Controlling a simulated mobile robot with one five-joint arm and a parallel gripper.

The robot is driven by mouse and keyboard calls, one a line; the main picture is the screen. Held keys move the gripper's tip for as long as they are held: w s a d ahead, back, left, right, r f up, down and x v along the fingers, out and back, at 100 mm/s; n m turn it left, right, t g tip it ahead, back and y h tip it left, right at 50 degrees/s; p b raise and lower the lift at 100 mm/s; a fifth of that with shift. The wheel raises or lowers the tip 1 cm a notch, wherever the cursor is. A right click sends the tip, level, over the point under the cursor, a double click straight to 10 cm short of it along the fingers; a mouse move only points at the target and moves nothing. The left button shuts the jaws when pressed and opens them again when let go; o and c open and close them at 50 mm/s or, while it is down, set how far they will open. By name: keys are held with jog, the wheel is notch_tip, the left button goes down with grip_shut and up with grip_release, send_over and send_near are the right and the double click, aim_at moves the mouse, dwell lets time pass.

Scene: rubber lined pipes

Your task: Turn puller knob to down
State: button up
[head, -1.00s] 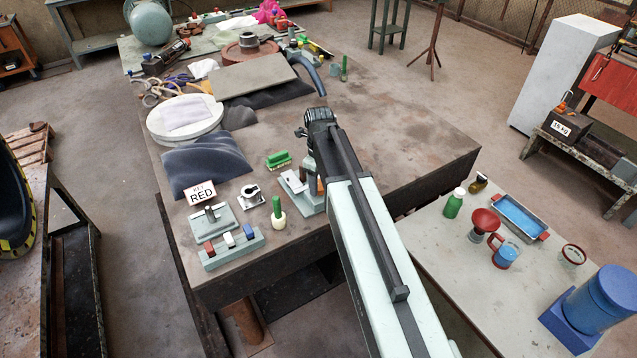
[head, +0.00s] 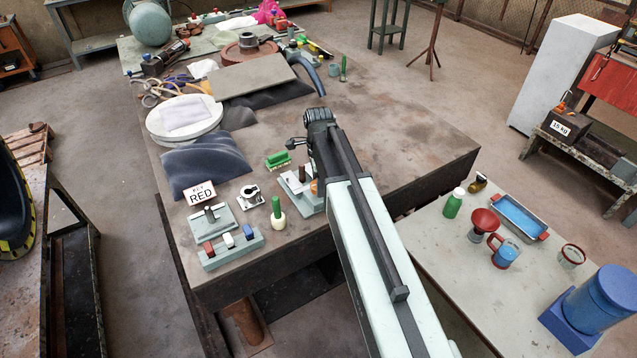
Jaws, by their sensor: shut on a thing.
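The puller fixture (head: 290,189), a pale grey-green base, stands near the right front edge of the table, partly hidden behind my arm. A short dark red post and a bit of orange show on it beside my arm. The knob's exact angle cannot be made out.
Left of the fixture are a green brush (head: 278,159), a green-handled tool (head: 277,213), a small clamp block (head: 250,195) and a switch block (head: 230,248). The table right of my arm is clear.

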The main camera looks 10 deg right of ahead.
jog(key=n, duration=1.4)
jog(key=shift+n, duration=0.3)
jog(key=n, duration=0.3)
jog(key=shift+d+n, duration=0.1)
jog(key=shift+n, duration=0.2)
jog(key=n, duration=0.3)
jog(key=shift+n, duration=0.3)
jog(key=n, duration=1.2)
jog(key=shift+n, duration=0.3)
jog(key=n, duration=1.6)
jog(key=shift+n, duration=0.3)
